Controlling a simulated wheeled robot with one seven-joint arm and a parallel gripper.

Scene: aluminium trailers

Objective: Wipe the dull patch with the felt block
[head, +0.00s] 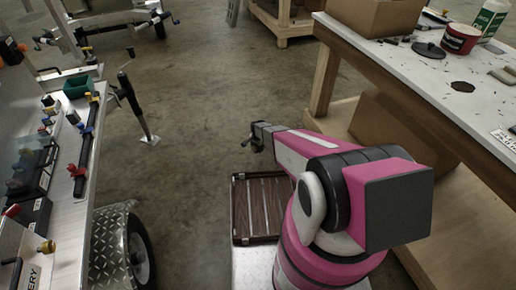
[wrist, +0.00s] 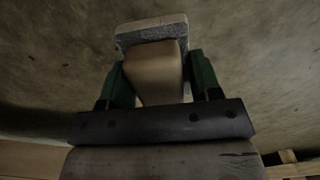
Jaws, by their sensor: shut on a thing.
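My gripper (wrist: 159,78) shows in the wrist view with a green finger on each side of the felt block (wrist: 150,33). The block has a tan, tapered body between the fingers and a grey, speckled pad at its far end. The gripper is shut on the tan body, and the pad is clear of the fingers. In the head view my gripper (head: 257,136) is small and dark at the end of my pink arm, above the open floor between trailer and bench. The block is not clear there. I cannot make out the dull patch for certain.
An aluminium trailer (head: 70,205) with fittings along its edge stands at the left, with a wheel (head: 141,255) below. Concrete floor lies between.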

